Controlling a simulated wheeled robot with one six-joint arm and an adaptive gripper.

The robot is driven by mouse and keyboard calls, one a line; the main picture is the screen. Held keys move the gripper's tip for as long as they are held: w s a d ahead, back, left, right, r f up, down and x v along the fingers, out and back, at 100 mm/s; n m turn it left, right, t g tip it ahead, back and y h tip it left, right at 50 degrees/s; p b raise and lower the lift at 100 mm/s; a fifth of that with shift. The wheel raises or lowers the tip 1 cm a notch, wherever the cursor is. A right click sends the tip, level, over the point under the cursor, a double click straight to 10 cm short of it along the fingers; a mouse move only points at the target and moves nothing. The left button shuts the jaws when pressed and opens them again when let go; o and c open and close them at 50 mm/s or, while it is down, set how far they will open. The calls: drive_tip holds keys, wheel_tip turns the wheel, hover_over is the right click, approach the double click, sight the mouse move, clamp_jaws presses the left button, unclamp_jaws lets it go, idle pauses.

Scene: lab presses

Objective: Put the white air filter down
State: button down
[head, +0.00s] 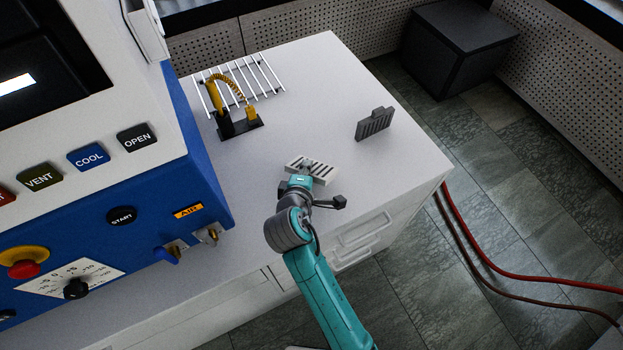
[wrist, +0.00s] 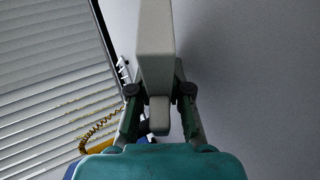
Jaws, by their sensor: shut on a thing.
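The white air filter (head: 318,170) is a pale slotted block in the head view, at my gripper (head: 308,166) over the front part of the white cabinet top (head: 345,90). In the wrist view the filter (wrist: 155,45) shows edge-on as a pale block, its tab (wrist: 159,112) between the two fingers of my gripper (wrist: 158,95). My gripper is shut on this tab. Whether the filter touches the cabinet top cannot be told.
A grey slotted filter (head: 374,124) stands to the right on the top. A wire rack (head: 262,72) and a yellow coiled-cord tool in a dark holder (head: 240,128) are at the back left. The blue press (head: 190,180) stands on the left. The top is clear between them.

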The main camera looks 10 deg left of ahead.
drive_tip(key=c, duration=1.2)
unclamp_jaws()
drive_tip(key=shift+c, duration=0.2)
drive_tip(key=shift+v, duration=4)
wheel_tip(320, 180, up, 7)
drive_tip(key=s, duration=0.2)
drive_tip(key=shift+s+r, duration=0.2)
drive_tip(key=shift+s, duration=0.1)
